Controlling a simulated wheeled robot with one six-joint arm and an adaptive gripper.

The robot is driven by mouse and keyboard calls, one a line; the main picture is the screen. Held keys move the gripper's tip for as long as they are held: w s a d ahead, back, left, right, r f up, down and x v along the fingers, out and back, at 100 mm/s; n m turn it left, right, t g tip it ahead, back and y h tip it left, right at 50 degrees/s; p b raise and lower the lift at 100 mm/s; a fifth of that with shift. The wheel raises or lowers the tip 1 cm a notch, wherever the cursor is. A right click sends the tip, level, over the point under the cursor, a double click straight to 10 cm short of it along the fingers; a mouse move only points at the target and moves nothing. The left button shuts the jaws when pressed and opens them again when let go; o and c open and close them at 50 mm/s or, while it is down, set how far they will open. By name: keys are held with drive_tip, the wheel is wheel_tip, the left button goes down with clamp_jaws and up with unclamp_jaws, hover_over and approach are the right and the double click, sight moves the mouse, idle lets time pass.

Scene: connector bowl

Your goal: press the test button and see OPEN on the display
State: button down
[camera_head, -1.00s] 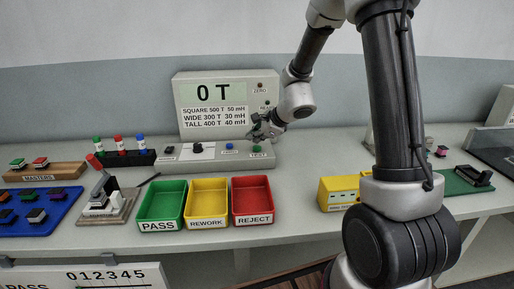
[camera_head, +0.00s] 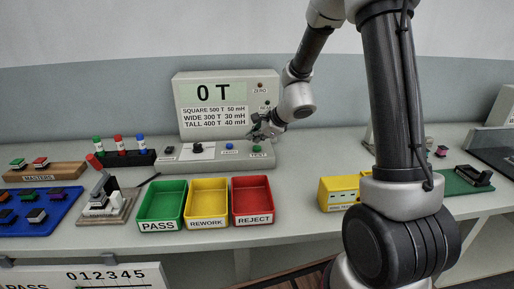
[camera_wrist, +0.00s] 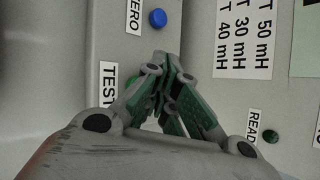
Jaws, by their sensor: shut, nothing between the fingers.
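The tester's display (camera_head: 214,93) reads "0 T". The green test button (camera_head: 257,149) is at the right end of the tester's low grey base, above its TEST label. My gripper (camera_head: 254,134) is just above and behind the button in the head view, with its fingers shut and empty. In the wrist view the shut fingers (camera_wrist: 167,62) point toward the panel. The test button (camera_wrist: 131,82) is partly hidden behind a finger there, beside the TEST label. I cannot tell whether the fingers touch it.
A blue ZERO button (camera_wrist: 157,18) lies close to the fingertips. A black knob (camera_head: 197,148) is farther left on the base. Green (camera_head: 162,205), yellow (camera_head: 207,202) and red (camera_head: 252,201) bins stand in front of the tester. A yellow box (camera_head: 338,193) is at right.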

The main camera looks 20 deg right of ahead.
sight(255, 148)
drive_tip(key=shift+f, duration=0.15)
drive_tip(key=shift+f, duration=0.3)
drive_tip(key=shift+f, duration=0.5)
idle(0.7)
drive_tip(key=shift+r, duration=0.95)
drive_tip(key=shift+r, duration=2.5)
